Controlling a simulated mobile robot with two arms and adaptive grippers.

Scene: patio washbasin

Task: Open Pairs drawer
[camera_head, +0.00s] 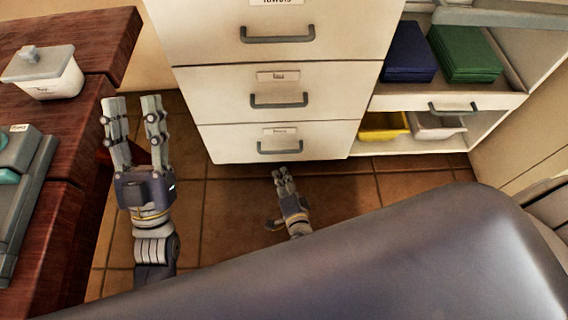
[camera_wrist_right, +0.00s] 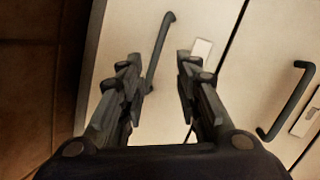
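The drawer unit (camera_head: 275,85) has stacked white drawers with grey bar handles, all closed. The bottom drawer (camera_head: 225,143) has a small label (camera_head: 280,132) too blurred to read surely; it may be the Pairs drawer. Its handle (camera_head: 280,148) is just above my right gripper (camera_head: 283,175) in the head view. In the right wrist view my right gripper (camera_wrist_right: 160,72) is open, and a drawer handle (camera_wrist_right: 161,45) shows in the gap between its fingers, not clasped. Contact cannot be told. My left gripper (camera_head: 134,108) is open and empty, left of the drawers.
A wooden table (camera_head: 65,125) with a white lidded container (camera_head: 45,75) stands at the left. Right of the drawers are shelves with blue (camera_head: 407,55) and green (camera_head: 465,55) stacks, and a yellow tray (camera_head: 385,132) below. Tiled floor (camera_head: 225,220) lies before the drawers.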

